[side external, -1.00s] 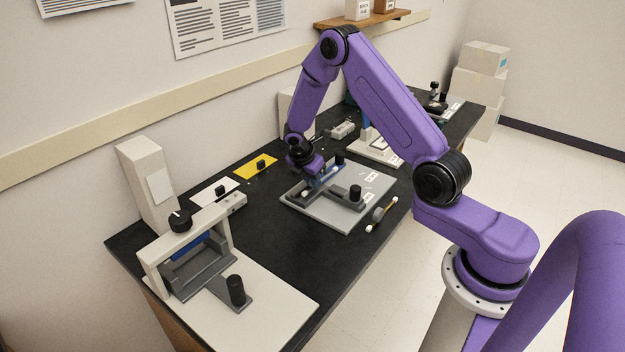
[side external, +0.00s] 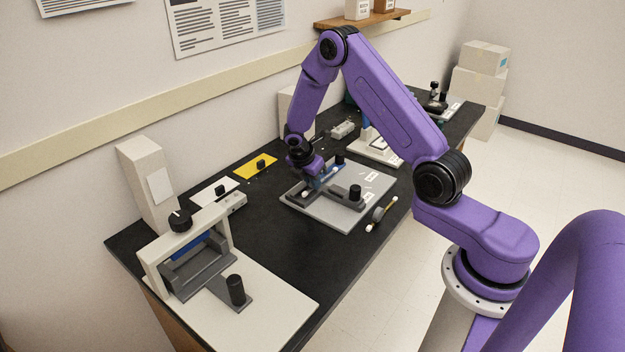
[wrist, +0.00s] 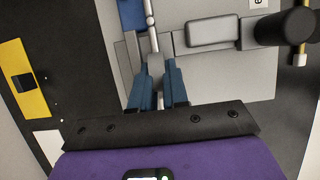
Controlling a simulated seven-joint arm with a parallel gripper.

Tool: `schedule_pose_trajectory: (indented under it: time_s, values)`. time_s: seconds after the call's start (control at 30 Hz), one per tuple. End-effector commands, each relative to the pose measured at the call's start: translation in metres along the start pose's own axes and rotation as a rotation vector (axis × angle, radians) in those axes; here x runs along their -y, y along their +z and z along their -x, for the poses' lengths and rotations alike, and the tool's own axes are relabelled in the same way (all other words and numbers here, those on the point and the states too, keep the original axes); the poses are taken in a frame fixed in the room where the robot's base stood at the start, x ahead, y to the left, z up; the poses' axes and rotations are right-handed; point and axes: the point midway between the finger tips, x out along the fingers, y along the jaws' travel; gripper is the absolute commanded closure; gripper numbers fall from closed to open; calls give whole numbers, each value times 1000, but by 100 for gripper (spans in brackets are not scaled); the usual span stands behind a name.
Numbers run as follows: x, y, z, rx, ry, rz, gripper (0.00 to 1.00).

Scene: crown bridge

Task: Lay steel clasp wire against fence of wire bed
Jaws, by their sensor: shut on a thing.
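My gripper (wrist: 157,82) points down over the grey wire bed plate (side external: 343,219), its two blue fingers closed on a small pale grey piece (wrist: 155,65). A thin shiny steel wire (wrist: 151,22) with rounded bead-like parts runs from that piece toward the top of the wrist view. A blue part (wrist: 131,15) lies just left of the wire. I cannot tell whether the wire touches a fence. In the side view my gripper (side external: 322,178) hides most of the wire, and its fingertips are hard to make out there.
A black knob (side external: 355,192) stands on the bed plate. A yellow card (side external: 249,170) and a white card (side external: 209,192) lie to the left. A white-framed fixture (side external: 186,250) stands at the front left. A small brush-like tool (side external: 378,215) lies beside the plate. The dark tabletop between is clear.

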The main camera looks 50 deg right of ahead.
Motion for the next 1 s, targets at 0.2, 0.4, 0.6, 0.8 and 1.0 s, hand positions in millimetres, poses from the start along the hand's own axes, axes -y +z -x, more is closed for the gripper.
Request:
schedule_pose_trajectory:
  time_s: [0.2, 0.4, 0.6, 0.8, 1.0]
  values:
    - [0, -1, -3, 0, 0, 1, 100]
    - [0, -1, -3, 0, 1, 0, 56]
    - [-2, -1, -3, -1, 7, -1, 56]
    - [-4, -1, -1, -2, 12, -2, 56]
    - [-5, -1, 20, 1, 17, -2, 56]
